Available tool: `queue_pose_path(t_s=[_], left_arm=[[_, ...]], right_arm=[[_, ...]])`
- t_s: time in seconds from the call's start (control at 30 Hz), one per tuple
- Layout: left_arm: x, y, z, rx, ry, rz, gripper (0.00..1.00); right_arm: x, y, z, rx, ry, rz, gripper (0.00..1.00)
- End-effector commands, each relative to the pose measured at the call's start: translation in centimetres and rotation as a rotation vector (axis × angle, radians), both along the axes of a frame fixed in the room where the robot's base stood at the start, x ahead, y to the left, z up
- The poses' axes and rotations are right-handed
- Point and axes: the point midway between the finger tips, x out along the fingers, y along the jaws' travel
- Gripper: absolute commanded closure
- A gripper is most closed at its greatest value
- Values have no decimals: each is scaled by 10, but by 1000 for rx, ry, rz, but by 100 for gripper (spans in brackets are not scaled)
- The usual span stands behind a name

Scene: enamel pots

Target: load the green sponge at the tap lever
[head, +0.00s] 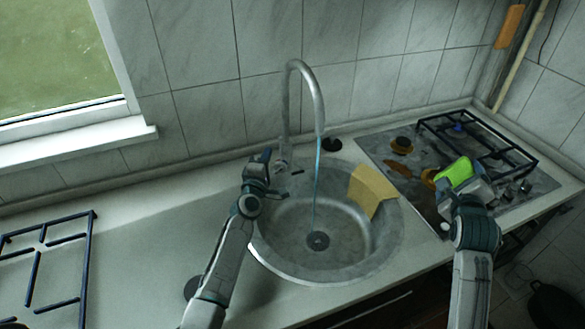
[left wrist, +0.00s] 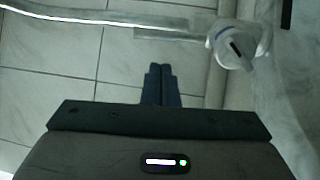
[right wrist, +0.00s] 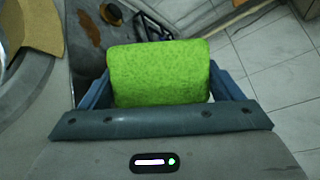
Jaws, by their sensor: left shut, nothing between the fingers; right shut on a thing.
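The green sponge (head: 456,172) is held in my right gripper (head: 463,180), above the near side of the hob. In the right wrist view the sponge (right wrist: 160,76) fills the space between the two fingers. The metal tap (head: 318,100) stands behind the sink, and a thin blue water stream (head: 317,180) falls from its spout. My left gripper (head: 264,158) is shut and empty, just left of the tap base. The tap base with its lever (left wrist: 238,44) shows in the left wrist view, right of the shut fingertips (left wrist: 160,70) and apart from them.
A round steel sink (head: 270,245) is set in the pale counter (head: 130,215). A yellow cloth (head: 371,191) hangs over its right rim. The hob (head: 380,150) is at the right, with a dark grate (head: 480,135). A loose grate (head: 88,245) lies at the left.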

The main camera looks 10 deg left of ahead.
Motion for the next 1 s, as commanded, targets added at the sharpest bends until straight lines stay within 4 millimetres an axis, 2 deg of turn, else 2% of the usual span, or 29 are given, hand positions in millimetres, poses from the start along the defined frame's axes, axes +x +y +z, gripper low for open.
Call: queue_pose_path(t_s=[0.2,0.63,0.83,1.0], left_arm=[[15,-16,2,0,0,0,100],[19,-19,3,1,0,0,100],[35,-25,9,1,-1,0,100],[37,-24,11,0,-2,0,100]], right_arm=[[0,0,-3,0,0,0,33],[0,0,-3,0,0,0,33],[0,0,-3,0,0,0,33],[0,0,-3,0,0,0,33]])
